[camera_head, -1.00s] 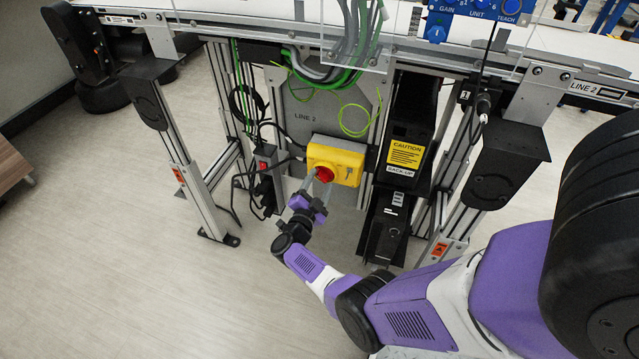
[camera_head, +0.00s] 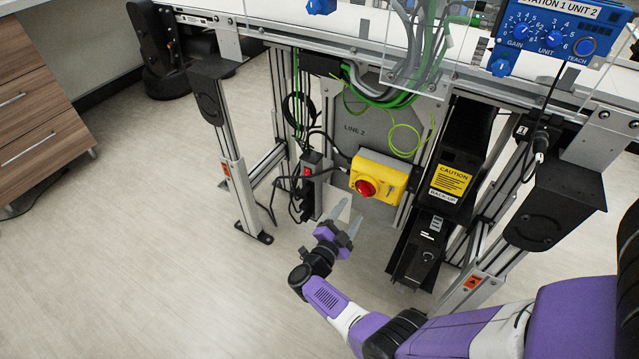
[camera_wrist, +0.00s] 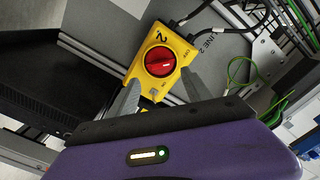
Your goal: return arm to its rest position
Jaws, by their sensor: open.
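My gripper (camera_head: 348,216) is open and empty in the head view, in front of and below the yellow switch box (camera_head: 394,178). The box carries a red rotary knob (camera_head: 365,187) and is fixed to the grey LINE 2 panel. My purple and white arm reaches in from the lower right. In the wrist view my two grey fingers (camera_wrist: 158,94) stand apart, with the yellow box (camera_wrist: 184,52) and its red knob (camera_wrist: 160,61) beyond them. In the head view the fingertips are apart from the knob.
A black unit with a yellow CAUTION label (camera_head: 451,181) stands right of the box. Conveyor legs (camera_head: 240,190) rise on both sides, with hanging green and grey cables (camera_head: 400,90) above. A blue control panel (camera_head: 548,35) is at upper right. Open floor (camera_head: 150,270) lies at left.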

